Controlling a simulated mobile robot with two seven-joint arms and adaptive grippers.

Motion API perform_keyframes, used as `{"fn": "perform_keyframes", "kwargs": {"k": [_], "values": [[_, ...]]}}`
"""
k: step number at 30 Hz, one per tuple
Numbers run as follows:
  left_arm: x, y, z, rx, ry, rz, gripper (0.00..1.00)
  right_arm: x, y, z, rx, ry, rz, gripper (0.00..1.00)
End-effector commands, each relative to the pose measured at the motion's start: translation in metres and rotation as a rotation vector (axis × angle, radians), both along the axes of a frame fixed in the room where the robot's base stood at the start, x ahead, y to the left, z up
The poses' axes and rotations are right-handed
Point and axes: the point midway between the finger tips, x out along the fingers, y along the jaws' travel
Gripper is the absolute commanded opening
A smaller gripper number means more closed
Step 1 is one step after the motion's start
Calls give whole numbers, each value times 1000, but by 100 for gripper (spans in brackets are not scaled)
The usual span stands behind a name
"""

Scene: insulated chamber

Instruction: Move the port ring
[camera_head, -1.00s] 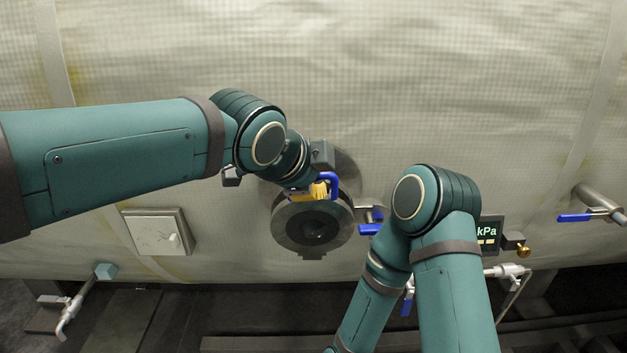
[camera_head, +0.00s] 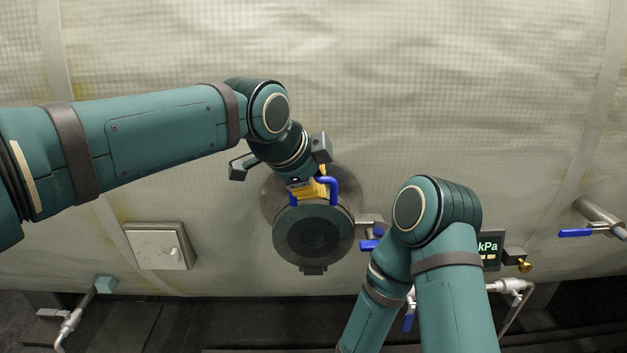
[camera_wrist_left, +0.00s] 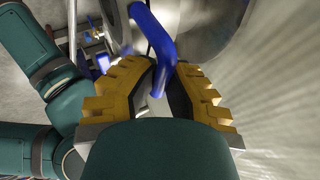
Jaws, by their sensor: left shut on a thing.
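The port ring (camera_head: 345,236) is a dark grey round ring with a darker centre, low in the middle of the chamber wall in the head view. A blue bar handle (camera_head: 334,190) stands at its top; it also shows in the left wrist view (camera_wrist_left: 153,35). My left gripper (camera_head: 312,192) has yellow ridged fingers and is shut on this handle, which passes between the fingers in the left wrist view (camera_wrist_left: 165,82). The fingers hide part of the handle. My right gripper is out of sight; only my right arm shows.
A grey round flange (camera_head: 345,180) shows behind the ring. A blue-handled valve (camera_head: 370,245) is close at its right, beside my right arm. A kPa display (camera_head: 489,247) and another valve (camera_head: 590,230) are further right. A white wall box (camera_head: 158,247) is at the left.

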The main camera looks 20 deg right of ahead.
Motion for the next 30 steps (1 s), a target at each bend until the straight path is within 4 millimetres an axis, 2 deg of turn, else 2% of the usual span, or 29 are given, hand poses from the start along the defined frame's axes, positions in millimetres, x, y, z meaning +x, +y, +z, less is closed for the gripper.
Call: {"fn": "perform_keyframes", "kwargs": {"k": [1,5,6,7,8,20,23,30], "values": [[3,0,5,-13,-13,5,0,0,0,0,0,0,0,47],[3,0,6,-13,-13,5,0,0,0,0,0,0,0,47],[3,0,6,-13,-13,5,28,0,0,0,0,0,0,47],[3,0,5,-13,-13,5,38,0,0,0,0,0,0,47],[3,0,5,-11,-12,5,43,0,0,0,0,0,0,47],[0,3,8,-7,-8,3,43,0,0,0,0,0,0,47],[-5,10,18,-7,-9,4,43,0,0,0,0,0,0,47],[-22,36,55,-9,-10,5,43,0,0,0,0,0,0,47]]}}
